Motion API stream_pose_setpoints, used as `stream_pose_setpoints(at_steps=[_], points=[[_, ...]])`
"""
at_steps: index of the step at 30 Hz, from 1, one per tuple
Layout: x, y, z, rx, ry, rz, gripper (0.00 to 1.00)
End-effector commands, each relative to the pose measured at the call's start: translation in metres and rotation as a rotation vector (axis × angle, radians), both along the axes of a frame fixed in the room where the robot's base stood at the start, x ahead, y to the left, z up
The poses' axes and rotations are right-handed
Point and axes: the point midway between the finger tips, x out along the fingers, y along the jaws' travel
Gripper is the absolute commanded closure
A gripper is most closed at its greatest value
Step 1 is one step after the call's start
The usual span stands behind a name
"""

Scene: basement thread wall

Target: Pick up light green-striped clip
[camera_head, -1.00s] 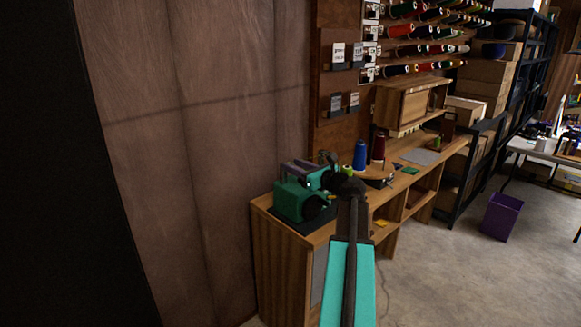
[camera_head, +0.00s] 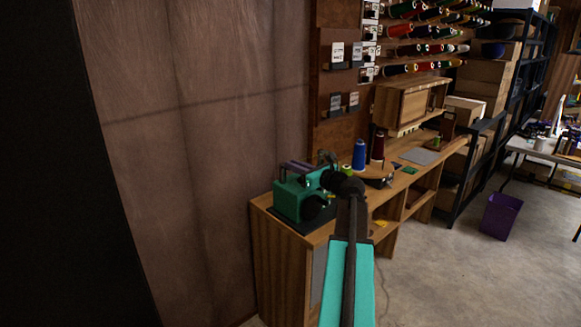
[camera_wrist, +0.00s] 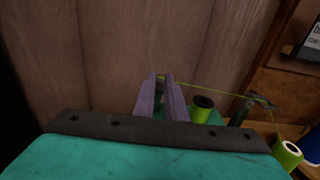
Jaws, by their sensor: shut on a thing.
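My gripper (camera_wrist: 160,92) shows in the wrist view as two purple-grey fingers pointing toward the wooden wall, close together. A small light green bit (camera_wrist: 160,77) shows at the fingertips; it is likely the clip, mostly hidden, and its stripes cannot be made out. A thin green thread (camera_wrist: 205,87) runs from the fingertips to the right, to a dark post (camera_wrist: 262,101). In the head view the purple-grey fingers (camera_head: 297,168) are partly hidden behind teal parts above the left end of the wooden bench (camera_head: 285,238).
A green spool with a dark top (camera_wrist: 203,106) stands right of the fingers. Another green spool (camera_wrist: 288,154) is at lower right. A blue cone (camera_head: 359,155) and a dark red cone (camera_head: 377,147) stand on the bench. The wooden wall (camera_head: 215,130) is ahead.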

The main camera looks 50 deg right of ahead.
Motion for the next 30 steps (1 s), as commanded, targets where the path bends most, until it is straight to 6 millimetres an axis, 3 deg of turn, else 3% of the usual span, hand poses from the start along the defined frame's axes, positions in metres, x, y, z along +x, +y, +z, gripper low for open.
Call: stream_pose_setpoints(at_steps=[10,21,30], points=[[0.000,0.000,0.007,-0.001,-0.001,0.000,1.00],[0.000,-0.001,0.038,-0.002,-0.001,-0.001,1.00],[-0.030,0.019,0.038,0.000,0.000,-0.002,1.00]])
